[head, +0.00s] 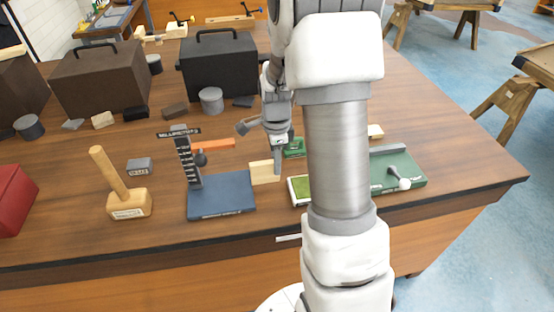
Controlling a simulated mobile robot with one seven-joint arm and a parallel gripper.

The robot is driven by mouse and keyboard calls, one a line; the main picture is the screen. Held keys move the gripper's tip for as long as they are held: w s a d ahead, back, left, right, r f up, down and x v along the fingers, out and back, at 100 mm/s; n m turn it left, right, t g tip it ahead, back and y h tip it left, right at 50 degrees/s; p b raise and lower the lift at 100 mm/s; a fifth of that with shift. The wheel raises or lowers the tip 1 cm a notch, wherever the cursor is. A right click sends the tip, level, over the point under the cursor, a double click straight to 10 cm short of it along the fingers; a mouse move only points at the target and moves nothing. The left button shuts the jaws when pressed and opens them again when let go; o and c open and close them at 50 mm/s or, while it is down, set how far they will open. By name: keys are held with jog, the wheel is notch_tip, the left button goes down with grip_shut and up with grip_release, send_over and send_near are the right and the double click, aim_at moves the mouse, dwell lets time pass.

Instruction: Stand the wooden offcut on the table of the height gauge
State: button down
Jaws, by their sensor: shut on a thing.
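The height gauge has a flat blue table (222,196) and an upright dark post with white marks (186,158) at its left back. The wooden offcut (263,173) is a pale block just right of the blue table's right edge. My gripper (277,168) comes down from above and is shut on the offcut at its right side. The fingers partly cover the block. I cannot tell whether its lower edge touches the tabletop.
A wooden mallet (127,194) stands left of the gauge, with a small grey block (139,166) beside it. A green-topped pad (299,190) lies close right of the gripper. Dark cases (219,68) and grey cylinders (211,100) stand behind. My arm hides part of the right side.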

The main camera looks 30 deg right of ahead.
aim_at(258, 163)
jog(key=shift+w+a+f, duration=0.1)
jog(key=shift+w+a, duration=0.15)
jog(key=shift+a, duration=0.5)
jog(key=shift+w+a+f, duration=0.1)
jog(key=shift+w+a, duration=0.1)
jog(key=shift+a, duration=0.55)
jog(key=shift+w+a+f, duration=0.1)
jog(key=shift+w+a, duration=0.15)
jog(key=shift+a, duration=0.5)
jog(key=shift+f, duration=0.15)
jog(key=c, duration=0.7)
grip_release()
notch_tip(258, 163, up, 17)
jog(key=shift+r, duration=0.2)
